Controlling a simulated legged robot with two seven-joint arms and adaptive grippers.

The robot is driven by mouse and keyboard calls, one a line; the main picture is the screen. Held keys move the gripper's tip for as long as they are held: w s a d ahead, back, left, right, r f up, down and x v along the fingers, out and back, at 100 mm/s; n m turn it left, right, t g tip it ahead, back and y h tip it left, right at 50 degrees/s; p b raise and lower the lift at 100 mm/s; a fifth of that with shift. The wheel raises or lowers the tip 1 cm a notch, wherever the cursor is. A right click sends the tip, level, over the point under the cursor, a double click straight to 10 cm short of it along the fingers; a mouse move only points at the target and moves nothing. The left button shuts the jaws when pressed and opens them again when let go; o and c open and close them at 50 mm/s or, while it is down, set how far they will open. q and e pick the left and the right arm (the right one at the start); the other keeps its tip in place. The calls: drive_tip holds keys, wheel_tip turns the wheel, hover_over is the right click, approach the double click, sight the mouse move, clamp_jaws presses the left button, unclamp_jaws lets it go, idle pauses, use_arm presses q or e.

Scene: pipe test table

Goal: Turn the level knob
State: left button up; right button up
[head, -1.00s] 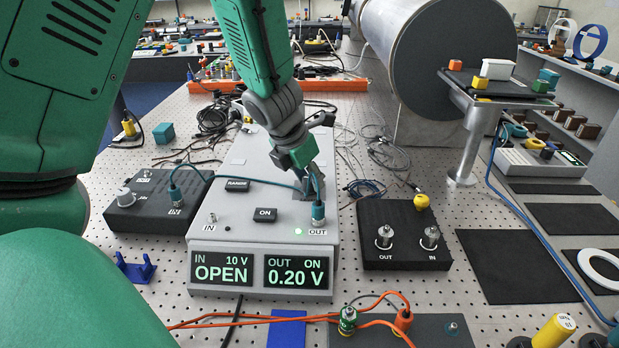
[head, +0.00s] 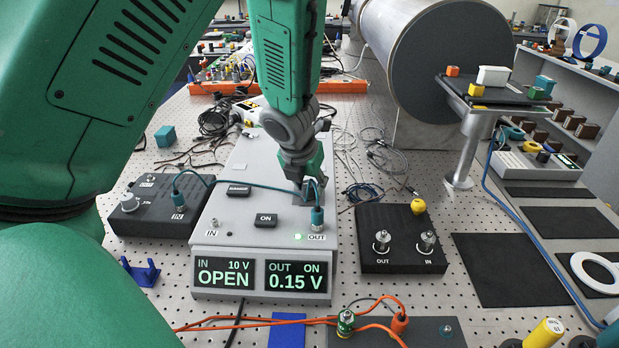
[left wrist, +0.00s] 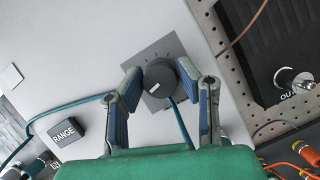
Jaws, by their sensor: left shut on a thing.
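The level knob (left wrist: 160,77) is a dark round knob with a white pointer mark on a grey square plate (left wrist: 154,55), seen in the left wrist view. My left gripper (left wrist: 159,74) is shut on it, one finger on each side. In the head view my left gripper (head: 309,184) reaches down to the top of the grey instrument box (head: 226,215) and hides the knob. The box's right display (head: 296,276) reads OUT ON 0.15 V, and its left display (head: 224,273) reads IN 10 V OPEN. My right gripper is not in view.
A teal plug (head: 317,220) with a cable stands in the OUT socket close to my gripper. The ON button (head: 265,220) and RANGE button (head: 238,189) are on the box. Black boxes stand left (head: 150,219) and right (head: 385,260) of it.

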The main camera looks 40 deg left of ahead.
use_arm(q)
drive_tip(key=n+p, duration=0.2)
drive_tip(key=n+y+p, duration=0.1)
drive_tip(key=n+p, duration=0.1)
drive_tip(key=p, duration=0.1)
drive_tip(key=shift+w+r+g+p, duration=0.1)
drive_tip(key=shift+r+g+p, duration=0.1)
drive_tip(key=shift+g+p, duration=0.2)
drive_tip(key=shift+f+n+y+p, duration=0.15)
drive_tip(key=shift+n+y+p, duration=0.25)
drive_tip(key=shift+n+p, duration=0.3)
drive_tip(key=o, duration=1.1)
drive_tip(key=shift+w, duration=0.1)
drive_tip(key=shift+f, duration=0.1)
